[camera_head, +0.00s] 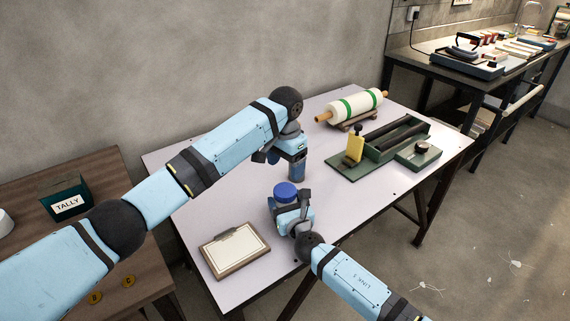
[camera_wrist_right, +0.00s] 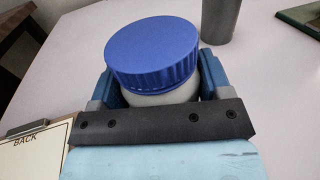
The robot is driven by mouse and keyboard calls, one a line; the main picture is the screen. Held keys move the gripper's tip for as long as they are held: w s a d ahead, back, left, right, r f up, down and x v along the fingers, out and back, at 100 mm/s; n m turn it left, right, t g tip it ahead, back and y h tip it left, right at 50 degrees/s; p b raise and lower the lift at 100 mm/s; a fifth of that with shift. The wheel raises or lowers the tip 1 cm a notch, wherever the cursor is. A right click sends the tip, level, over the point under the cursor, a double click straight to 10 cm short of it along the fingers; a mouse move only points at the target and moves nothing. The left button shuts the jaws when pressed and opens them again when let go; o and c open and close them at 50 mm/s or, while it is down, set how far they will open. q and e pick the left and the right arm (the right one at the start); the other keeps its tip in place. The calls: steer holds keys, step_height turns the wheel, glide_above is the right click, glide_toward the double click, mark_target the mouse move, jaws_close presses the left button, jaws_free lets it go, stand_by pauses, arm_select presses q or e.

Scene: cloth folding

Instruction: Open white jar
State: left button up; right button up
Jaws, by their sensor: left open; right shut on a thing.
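The white jar (camera_wrist_right: 165,98) has a ribbed blue lid (camera_wrist_right: 152,50), which is on it. The lid also shows in the head view (camera_head: 285,190), near the middle of the table. My right gripper (camera_wrist_right: 163,88) is shut on the jar body, with a finger on each side below the lid. The jar looks upright; its lower part is hidden by the gripper. My left gripper (camera_head: 293,162) is open and points down, behind the jar and beside or over a dark grey cup (camera_head: 297,173). I cannot tell whether it touches the cup, which also shows in the right wrist view (camera_wrist_right: 221,18).
A clipboard (camera_head: 235,250) lies at the table's front left. A green tray (camera_head: 375,158) with dark rods and a yellow item (camera_head: 355,147) stand at the right. A rolling pin (camera_head: 355,106) rests on a stand at the back. White tabletop (camera_head: 225,200) is clear left of the jar.

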mark_target(285, 189)
arm_select(q)
steer(key=m, duration=1.5)
steer(key=shift+m, duration=0.3)
steer(key=m, duration=1.2)
steer(key=shift+f+m, duration=0.25)
steer(key=shift+m, duration=0.35)
step_height(285, 189, down, 8)
steer(key=shift+r, duration=0.2)
